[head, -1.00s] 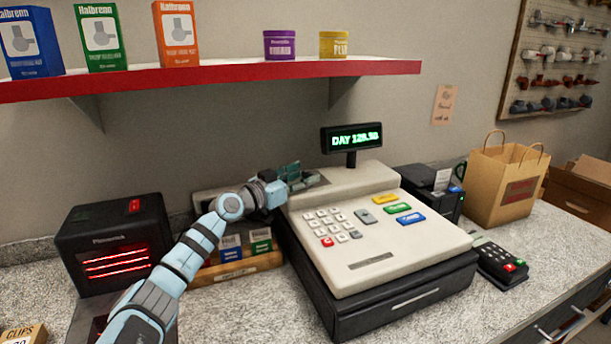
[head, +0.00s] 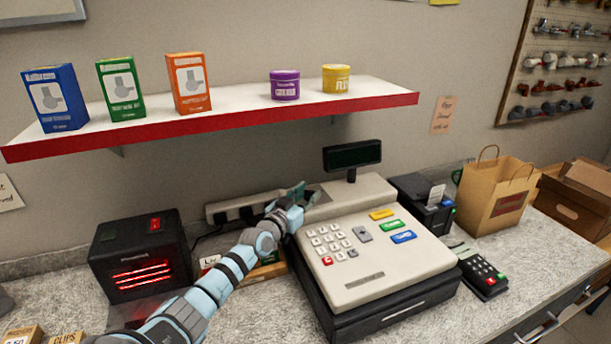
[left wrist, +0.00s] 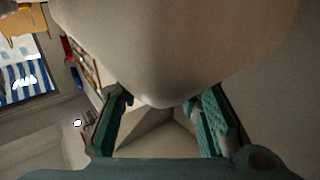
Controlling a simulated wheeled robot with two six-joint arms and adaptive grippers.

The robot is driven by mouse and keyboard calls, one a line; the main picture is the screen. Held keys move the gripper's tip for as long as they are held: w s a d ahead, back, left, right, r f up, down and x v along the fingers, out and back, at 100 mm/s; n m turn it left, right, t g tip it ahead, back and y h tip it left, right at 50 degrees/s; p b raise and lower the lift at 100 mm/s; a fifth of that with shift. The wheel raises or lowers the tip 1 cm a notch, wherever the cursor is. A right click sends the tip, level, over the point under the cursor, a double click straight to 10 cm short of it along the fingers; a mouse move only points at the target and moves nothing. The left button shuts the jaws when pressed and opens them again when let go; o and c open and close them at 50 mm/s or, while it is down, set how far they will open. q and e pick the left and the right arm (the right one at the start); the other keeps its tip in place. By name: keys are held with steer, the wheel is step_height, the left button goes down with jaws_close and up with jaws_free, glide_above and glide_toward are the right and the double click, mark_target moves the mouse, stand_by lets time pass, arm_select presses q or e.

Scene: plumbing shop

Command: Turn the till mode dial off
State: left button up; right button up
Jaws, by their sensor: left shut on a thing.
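The till (head: 392,262) is a cream cash register on a black drawer, on the counter. Its customer display (head: 352,155) is dark. My left gripper (head: 298,194) is at the till's back left corner. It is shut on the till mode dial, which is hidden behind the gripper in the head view. In the left wrist view, my left gripper's teal fingers (left wrist: 162,112) stand either side of a pale surface. The dial's pointer and markings cannot be made out. My right gripper is not in view.
A black box with glowing red bars (head: 143,262) stands left of my left arm. A red-edged shelf (head: 215,116) with boxes and tins hangs above. A receipt printer (head: 425,204), card reader (head: 482,274) and paper bag (head: 497,195) stand right of the till.

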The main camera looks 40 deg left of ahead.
arm_select(q)
steer(key=shift+r, duration=0.25)
steer(key=shift+f, duration=0.1)
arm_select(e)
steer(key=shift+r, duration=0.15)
arm_select(q)
steer(key=o, duration=0.9)
steer(key=shift+o, duration=1.2)
steer(key=shift+w+f, duration=0.1)
steer(key=shift+f, duration=0.05)
